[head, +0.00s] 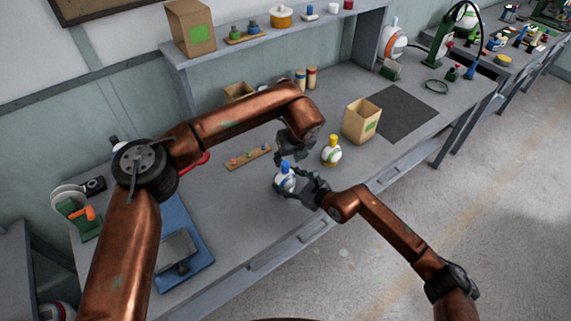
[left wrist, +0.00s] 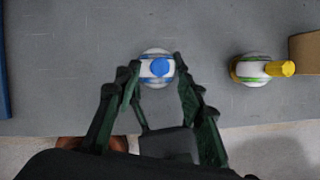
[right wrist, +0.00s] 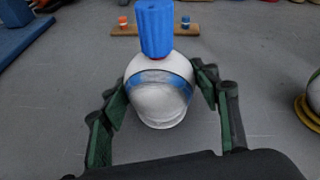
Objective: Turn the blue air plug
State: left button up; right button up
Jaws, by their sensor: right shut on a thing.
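A white ball with a blue band (head: 284,183) stands on the grey workbench with its blue air plug (head: 285,165) pointing up. My right gripper (head: 293,184) is shut on the ball from the side; the right wrist view shows a finger on each side of the ball (right wrist: 160,98) and the upright plug (right wrist: 155,28) above them. My left gripper (head: 290,156) hangs just above the plug, pointing down. In the left wrist view its fingers (left wrist: 155,64) are spread, with the plug (left wrist: 160,68) in line between them. Whether they touch the plug cannot be told.
A second ball with a yellow plug (head: 332,152) stands to the right, near a cardboard box (head: 361,121). A wooden strip with small plugs (head: 248,157) lies behind. A blue tray (head: 199,274) is at the left. The bench's front edge is close to my right arm.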

aim_at(286, 164)
pick_arm(q)
jog(key=x, duration=0.5)
jog(key=shift+w+f, duration=0.15)
jog(key=shift+f, duration=0.2)
grip_shut()
